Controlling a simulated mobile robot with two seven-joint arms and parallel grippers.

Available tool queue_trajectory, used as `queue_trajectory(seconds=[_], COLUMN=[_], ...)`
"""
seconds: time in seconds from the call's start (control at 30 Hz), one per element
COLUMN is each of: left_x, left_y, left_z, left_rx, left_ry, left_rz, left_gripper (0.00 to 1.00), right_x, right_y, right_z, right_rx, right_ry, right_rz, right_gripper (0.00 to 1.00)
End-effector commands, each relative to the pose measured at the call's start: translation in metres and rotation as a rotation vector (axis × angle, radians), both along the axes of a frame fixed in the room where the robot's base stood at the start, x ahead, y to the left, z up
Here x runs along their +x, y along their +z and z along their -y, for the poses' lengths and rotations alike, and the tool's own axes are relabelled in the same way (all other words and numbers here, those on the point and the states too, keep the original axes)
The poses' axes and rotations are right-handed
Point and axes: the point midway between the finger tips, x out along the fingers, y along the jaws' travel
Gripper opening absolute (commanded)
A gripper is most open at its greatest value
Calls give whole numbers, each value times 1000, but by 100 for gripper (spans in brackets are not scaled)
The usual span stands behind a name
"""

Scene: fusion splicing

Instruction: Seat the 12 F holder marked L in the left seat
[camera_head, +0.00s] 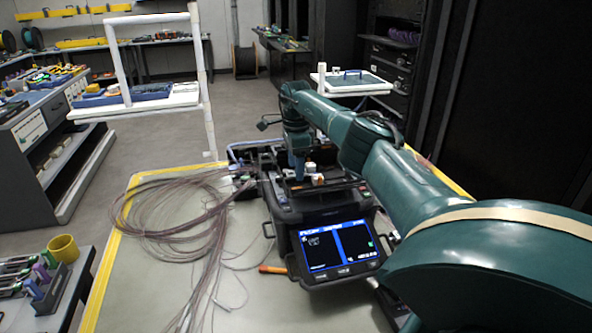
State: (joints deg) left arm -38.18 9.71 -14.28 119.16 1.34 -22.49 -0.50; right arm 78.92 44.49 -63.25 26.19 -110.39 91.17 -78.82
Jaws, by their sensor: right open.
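The fusion splicer (288,214) stands on the worktable with its lit blue screen (338,245) facing me. My right arm comes in from the right, and my right gripper (298,176) points down over the splicer's top. It is open, though its fingers are small and dark here. Small white and orange parts (314,177) show just right of the gripper. I cannot tell which part is the holder marked L, and no marking is readable. The left seat is too small and partly hidden to make out. My left gripper is not in view.
Loose coils of thin brownish fiber (180,215) spread over the table left of the splicer, with strands reaching it. An orange-handled tool (273,269) lies at its front left. A yellow cup (63,248) stands at the lower left.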

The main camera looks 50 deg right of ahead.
Motion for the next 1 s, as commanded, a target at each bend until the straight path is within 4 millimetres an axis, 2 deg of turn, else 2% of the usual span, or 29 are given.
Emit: queue_trajectory(seconds=[0.3,0.5,0.7,1.0], left_x=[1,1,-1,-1], left_y=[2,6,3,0], left_z=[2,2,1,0], left_rx=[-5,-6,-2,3], left_ry=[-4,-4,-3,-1], left_rz=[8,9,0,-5], left_gripper=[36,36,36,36], right_x=[1,0,0,0], right_y=[74,104,113,113], right_z=[0,0,0,0], right_rx=[0,-1,-1,0], right_ry=[-1,0,0,0], right_rz=[4,2,-1,0], right_gripper=[58,58,58,58])
